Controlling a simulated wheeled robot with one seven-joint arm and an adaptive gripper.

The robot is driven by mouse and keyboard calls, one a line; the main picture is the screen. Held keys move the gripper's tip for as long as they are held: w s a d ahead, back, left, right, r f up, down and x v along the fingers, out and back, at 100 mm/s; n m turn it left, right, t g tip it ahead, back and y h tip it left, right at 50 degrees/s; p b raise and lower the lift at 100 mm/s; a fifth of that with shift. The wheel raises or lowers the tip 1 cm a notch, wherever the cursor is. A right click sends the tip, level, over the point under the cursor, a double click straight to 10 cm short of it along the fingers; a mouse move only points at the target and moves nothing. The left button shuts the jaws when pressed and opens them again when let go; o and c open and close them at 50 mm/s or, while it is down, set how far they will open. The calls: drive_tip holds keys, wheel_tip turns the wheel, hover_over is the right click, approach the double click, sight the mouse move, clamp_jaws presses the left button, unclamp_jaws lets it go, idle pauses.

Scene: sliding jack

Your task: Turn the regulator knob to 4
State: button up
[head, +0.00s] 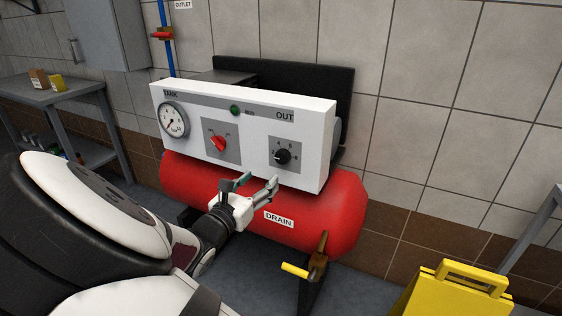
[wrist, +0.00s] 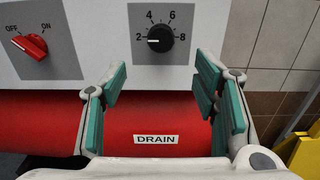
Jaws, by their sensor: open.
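The regulator knob (head: 282,156) is a small black dial on a grey plate at the right of the white panel (head: 315,150), under the label OUT. In the wrist view the knob (wrist: 160,39) has the numbers 2, 4, 6 and 8 around it, and its white mark points left, at 2. My gripper (head: 257,184) is open and empty, below and in front of the knob. In the wrist view its green-padded fingers (wrist: 163,80) stand apart, with the knob above the gap between them and not touched.
A red OFF/ON switch (head: 218,143) and a round gauge (head: 172,119) sit left of the knob. The red tank (head: 340,205) bulges below the panel, with a yellow-handled drain valve (head: 295,270). A yellow stand (head: 450,290) is at the lower right.

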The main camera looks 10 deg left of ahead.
sight(280, 160)
drive_tip(key=b+x, duration=0.1)
drive_tip(key=x, duration=1)
drive_tip(key=c, duration=1.2)
